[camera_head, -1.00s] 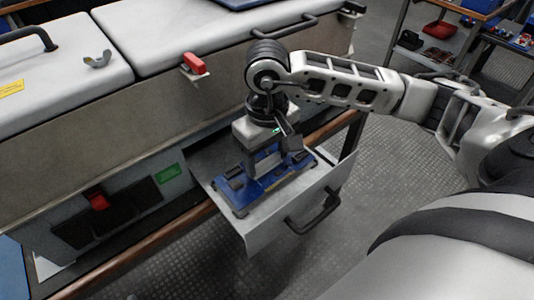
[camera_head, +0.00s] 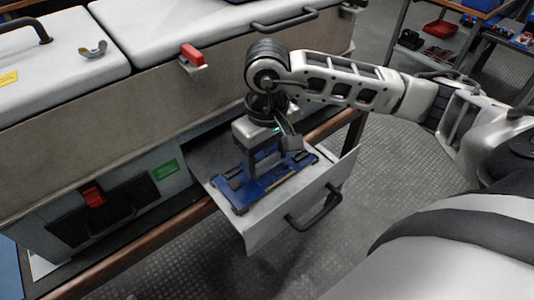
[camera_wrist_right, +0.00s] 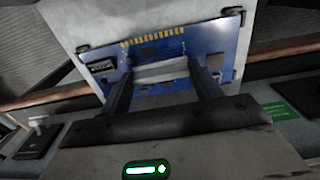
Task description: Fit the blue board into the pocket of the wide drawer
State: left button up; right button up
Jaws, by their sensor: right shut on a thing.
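The blue board (camera_head: 240,190) lies over the pulled-out wide drawer (camera_head: 262,222), and it also shows in the right wrist view (camera_wrist_right: 213,45) with a gold contact strip along one edge. My right gripper (camera_head: 268,170) comes down from above and is shut on the middle part of the board; both fingers (camera_wrist_right: 165,85) show in the wrist view. I cannot tell whether the board rests in the pocket or sits just above it, because the board covers the pocket. My left gripper is not in view.
The drawer's dark handle (camera_head: 315,208) is at its front. A white cabinet with a red latch (camera_head: 192,56) stands behind. A closed front with a red catch (camera_head: 94,197) and green label (camera_head: 165,170) is to the left. Open floor (camera_head: 390,180) lies right of the drawer.

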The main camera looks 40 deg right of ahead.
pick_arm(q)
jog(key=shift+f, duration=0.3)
pick_arm(e)
jog(key=shift+f, duration=0.15)
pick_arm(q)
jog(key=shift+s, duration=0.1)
pick_arm(e)
jog(key=o, duration=1.1)
jog(key=shift+o, duration=0.2)
